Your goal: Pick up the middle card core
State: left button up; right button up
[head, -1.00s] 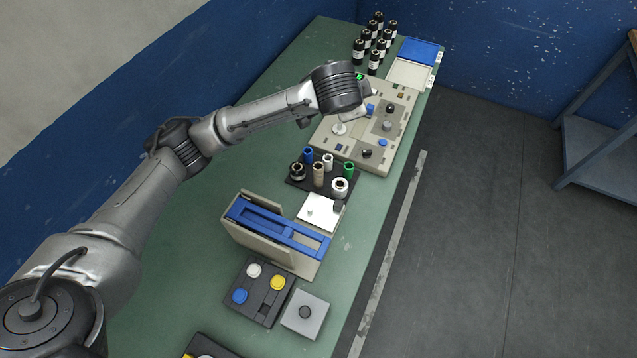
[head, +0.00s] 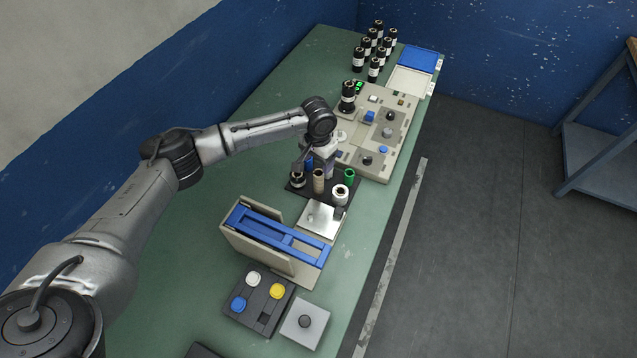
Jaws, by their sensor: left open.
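The tan card core (head: 318,182) stands upright near the middle of a black rack (head: 325,200). Around it stand a blue-topped roll (head: 308,165), a green one (head: 349,175), a white one (head: 340,194) and a black one with a light centre (head: 297,180). My left gripper (head: 315,167) is open and points down over the back of the rack, just behind and above the tan core. It partly hides the blue roll and the rack's back. I cannot tell whether its fingers touch anything. My right gripper is not in view.
Behind the rack is a beige control panel (head: 375,155) with a black bottle (head: 348,97) on it. In front are a metal plate (head: 318,218), a beige-and-blue frame (head: 278,232), and a dark button tray (head: 245,305). Several black bottles (head: 374,68) stand at the back.

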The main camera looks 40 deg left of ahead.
aim_at(319, 175)
pick_arm(q)
jog(key=shift+d+f+b, duration=0.1)
jog(key=shift+f+b, duration=0.4)
jog(key=shift+f, duration=3.9)
jog(key=c, duration=1)
